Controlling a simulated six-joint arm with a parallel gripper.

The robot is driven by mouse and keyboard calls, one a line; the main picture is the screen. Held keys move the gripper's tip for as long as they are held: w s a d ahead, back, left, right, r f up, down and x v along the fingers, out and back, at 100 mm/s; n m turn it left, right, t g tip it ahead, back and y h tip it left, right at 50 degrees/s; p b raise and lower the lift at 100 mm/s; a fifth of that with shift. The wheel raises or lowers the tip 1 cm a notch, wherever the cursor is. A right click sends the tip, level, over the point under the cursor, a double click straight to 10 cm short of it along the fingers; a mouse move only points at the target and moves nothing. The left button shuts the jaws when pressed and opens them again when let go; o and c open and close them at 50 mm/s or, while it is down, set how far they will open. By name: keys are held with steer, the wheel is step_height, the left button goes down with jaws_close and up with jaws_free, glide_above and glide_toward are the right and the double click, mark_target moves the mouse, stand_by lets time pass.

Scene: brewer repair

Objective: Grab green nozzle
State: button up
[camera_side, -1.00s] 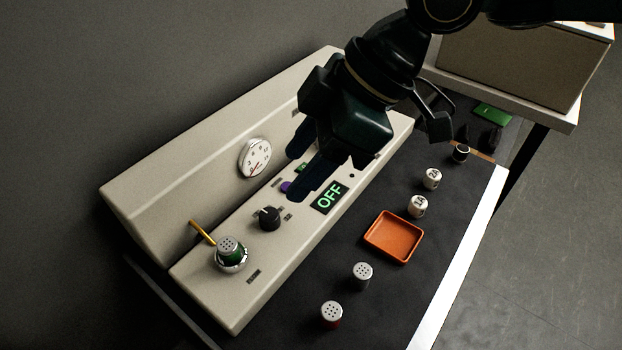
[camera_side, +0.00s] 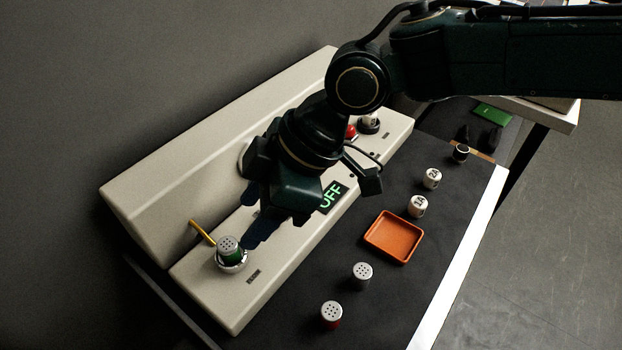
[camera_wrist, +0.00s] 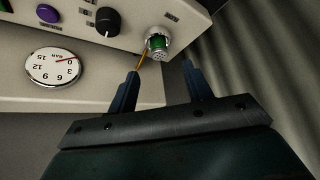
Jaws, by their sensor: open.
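The green nozzle (camera_side: 231,250) has a grey perforated cap and a green body. It sits in a round silver socket (camera_side: 234,267) at the near left end of the beige brewer. In the wrist view the nozzle (camera_wrist: 158,44) is ahead of the fingers, right of centre. My gripper (camera_side: 256,220) is open and empty, above the brewer panel, to the right of the nozzle and apart from it. In the wrist view my two blue fingers (camera_wrist: 160,80) are spread, with the nozzle beyond their tips.
A yellow stick (camera_side: 202,231) rises beside the socket. A black knob (camera_wrist: 108,22) and dial gauge (camera_wrist: 53,68) are near the fingers. An orange tray (camera_side: 393,237), a grey-capped nozzle (camera_side: 361,275) and a red one (camera_side: 331,316) stand on the dark mat. White weights (camera_side: 418,206) stand beyond.

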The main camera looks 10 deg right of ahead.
mark_target(229, 244)
steer(key=shift+x, duration=1.05)
steer(key=shift+a, duration=0.1)
steer(key=shift+x, duration=2.5)
steer(key=c, duration=1.1)
